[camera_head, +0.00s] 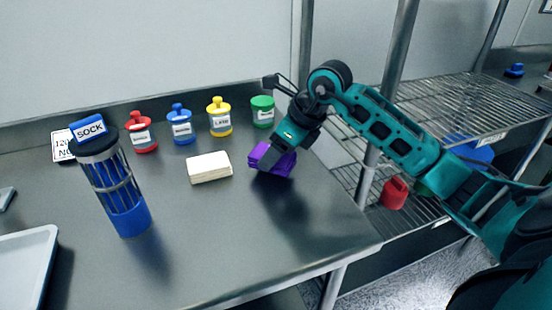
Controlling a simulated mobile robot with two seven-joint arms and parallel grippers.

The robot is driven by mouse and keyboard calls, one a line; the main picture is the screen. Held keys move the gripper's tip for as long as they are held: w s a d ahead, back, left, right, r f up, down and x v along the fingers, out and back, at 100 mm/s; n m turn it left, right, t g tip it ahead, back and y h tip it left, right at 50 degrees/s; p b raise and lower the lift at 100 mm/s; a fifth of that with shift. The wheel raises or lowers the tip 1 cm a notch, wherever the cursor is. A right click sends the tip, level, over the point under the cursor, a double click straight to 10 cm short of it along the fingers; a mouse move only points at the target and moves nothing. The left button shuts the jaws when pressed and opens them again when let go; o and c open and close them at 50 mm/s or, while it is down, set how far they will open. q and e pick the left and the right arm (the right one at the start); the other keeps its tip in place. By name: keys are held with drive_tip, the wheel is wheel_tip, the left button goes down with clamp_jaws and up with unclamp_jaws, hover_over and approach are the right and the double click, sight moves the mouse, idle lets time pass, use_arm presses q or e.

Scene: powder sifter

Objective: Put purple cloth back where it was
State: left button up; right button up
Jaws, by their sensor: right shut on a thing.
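The purple cloth (279,165) is a small folded stack at the right part of the steel table, right of a white cloth stack. My right gripper (270,157) reaches down from the upper right and is shut on the purple cloth. Its fingers cover part of the cloth. I cannot tell whether the cloth touches the table or is just above it; a dark shadow lies below it. My left gripper is not in view.
The white stack (209,167) lies left of the cloth. Red (142,134), blue (182,127), yellow (219,118) and green (262,112) containers line the back. A SOCK cylinder (117,190) and tray (26,262) stand left. A wire rack (450,100) stands right. The table's front middle is clear.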

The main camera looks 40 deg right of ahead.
drive_tip(key=shift+f, duration=1)
drive_tip(key=shift+f, duration=0.1)
drive_tip(key=shift+f+b, duration=0.15)
drive_tip(key=shift+b, duration=0.15)
drive_tip(key=o, duration=0.9)
drive_tip(key=shift+o, duration=0.2)
drive_tip(key=shift+s+d+r+p, duration=0.15)
drive_tip(key=shift+r+p, duration=0.15)
drive_tip(key=shift+r, duration=0.35)
drive_tip(key=v, duration=1.1)
drive_tip(key=shift+d, duration=0.1)
